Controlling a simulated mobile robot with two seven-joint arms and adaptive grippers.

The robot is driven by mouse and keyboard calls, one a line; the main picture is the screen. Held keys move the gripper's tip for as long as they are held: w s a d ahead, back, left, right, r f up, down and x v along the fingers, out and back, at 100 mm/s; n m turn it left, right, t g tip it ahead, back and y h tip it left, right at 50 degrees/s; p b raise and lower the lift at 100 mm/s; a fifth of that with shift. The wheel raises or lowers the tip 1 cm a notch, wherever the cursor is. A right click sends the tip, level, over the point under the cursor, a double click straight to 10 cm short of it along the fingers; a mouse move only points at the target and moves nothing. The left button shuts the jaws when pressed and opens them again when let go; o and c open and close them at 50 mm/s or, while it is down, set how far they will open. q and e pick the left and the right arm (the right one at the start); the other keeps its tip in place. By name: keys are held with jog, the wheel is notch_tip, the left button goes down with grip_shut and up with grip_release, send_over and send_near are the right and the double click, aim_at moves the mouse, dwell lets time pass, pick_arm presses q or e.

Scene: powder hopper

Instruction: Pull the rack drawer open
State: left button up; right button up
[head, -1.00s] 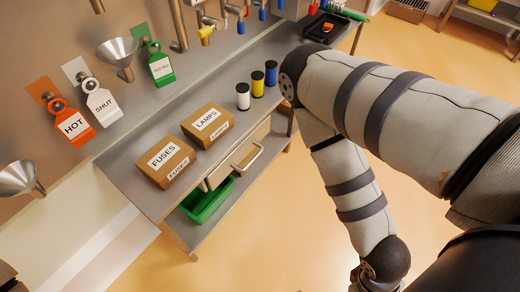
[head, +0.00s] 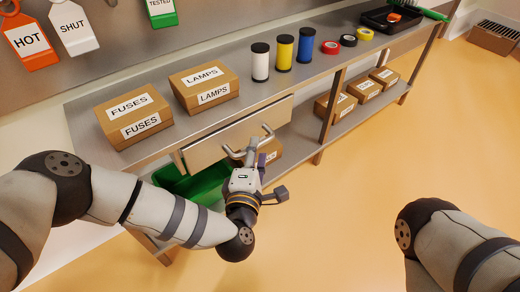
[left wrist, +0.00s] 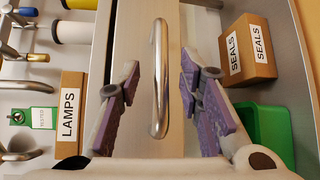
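The rack drawer (head: 215,146) is a pale metal front under the workbench top, with a curved bar handle (head: 266,131). I cannot tell whether it stands slightly out. My left gripper (head: 254,157) is at the handle, in front of the drawer. In the left wrist view the silver handle (left wrist: 160,80) lies between the two spread, purple-padded fingers (left wrist: 159,66), with a gap on both sides. The drawer front (left wrist: 190,25) is behind it. The left gripper partly hides the handle in the head view. My right arm is at the lower right; its gripper is out of view.
FUSES (head: 133,115) and LAMPS (head: 204,88) boxes stand on the bench top (head: 235,110), with white, yellow and blue spools (head: 305,45) further right. A green bin (head: 193,182) sits below the drawer. A SEALS box (left wrist: 247,50) is beneath. The floor in front is clear.

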pick_arm(q)
jog(key=x, duration=0.2)
jog(key=shift+w+d+f+b, duration=0.1)
jog(key=shift+w+f+b, duration=0.05)
jog(key=shift+w+b, duration=0.15)
jog(key=shift+w+d, duration=0.1)
jog(key=shift+w, duration=0.15)
jog(key=shift+c, duration=0.5)
grip_shut()
jog(key=shift+s, duration=0.1)
